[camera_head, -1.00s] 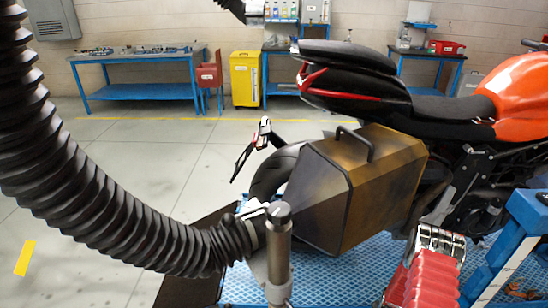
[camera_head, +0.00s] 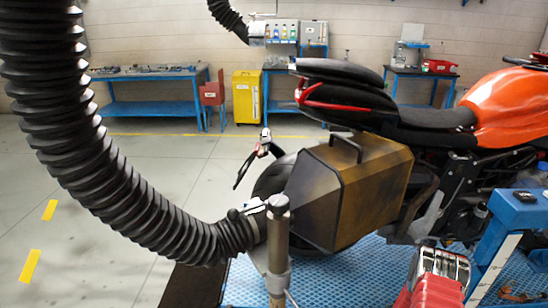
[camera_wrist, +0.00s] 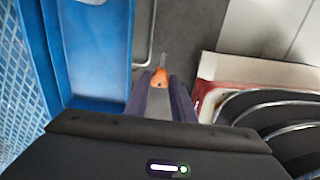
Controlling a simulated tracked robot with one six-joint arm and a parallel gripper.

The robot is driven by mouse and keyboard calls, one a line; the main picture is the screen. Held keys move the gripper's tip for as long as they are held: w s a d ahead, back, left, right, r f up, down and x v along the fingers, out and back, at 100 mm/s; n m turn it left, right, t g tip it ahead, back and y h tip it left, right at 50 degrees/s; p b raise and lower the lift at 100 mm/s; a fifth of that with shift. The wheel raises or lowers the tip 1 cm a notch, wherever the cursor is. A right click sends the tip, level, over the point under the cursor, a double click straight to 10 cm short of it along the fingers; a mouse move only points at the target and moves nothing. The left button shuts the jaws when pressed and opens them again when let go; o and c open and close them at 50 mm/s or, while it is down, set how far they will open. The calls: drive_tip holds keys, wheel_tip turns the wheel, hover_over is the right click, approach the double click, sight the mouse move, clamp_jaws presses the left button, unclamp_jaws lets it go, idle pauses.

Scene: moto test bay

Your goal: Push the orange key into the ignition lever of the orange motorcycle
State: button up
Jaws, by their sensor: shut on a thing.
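The orange motorcycle (camera_head: 505,104) stands on the right in the head view, cut off by the frame edge. Its orange tank and black seat show; its ignition lever is not visible in either view. My gripper (camera_wrist: 160,82) shows in the wrist view with its two dark fingers close together. A small orange piece, which looks like the orange key (camera_wrist: 159,77), sits between the fingertips. The fingers hide part of it, and its shaft is hard to make out. My gripper does not show in the head view.
A ribbed black hose (camera_head: 110,165) hangs across the left. A brown metal case (camera_head: 345,195) is beside the motorcycle's rear, near a metal post (camera_head: 277,240). A blue stand (camera_head: 508,228) and a red object (camera_head: 435,285) are at lower right. Floor is open at left.

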drive_tip(key=shift+s+a+m, duration=0.2)
drive_tip(key=shift+m, duration=0.5)
drive_tip(key=shift+s+a+m, duration=0.2)
drive_tip(key=shift+s+m, duration=0.2)
drive_tip(key=shift+m, duration=0.1)
drive_tip(key=w+a+r+m, duration=0.3)
drive_tip(key=a+r, duration=0.4)
drive_tip(key=r, duration=0.7)
drive_tip(key=w+a+r+m, duration=0.3)
drive_tip(key=a+r, duration=0.5)
drive_tip(key=r, duration=0.6)
drive_tip(key=w+a+r+m, duration=0.3)
drive_tip(key=a+r, duration=0.5)
drive_tip(key=r, duration=0.6)
drive_tip(key=shift+f, duration=0.1)
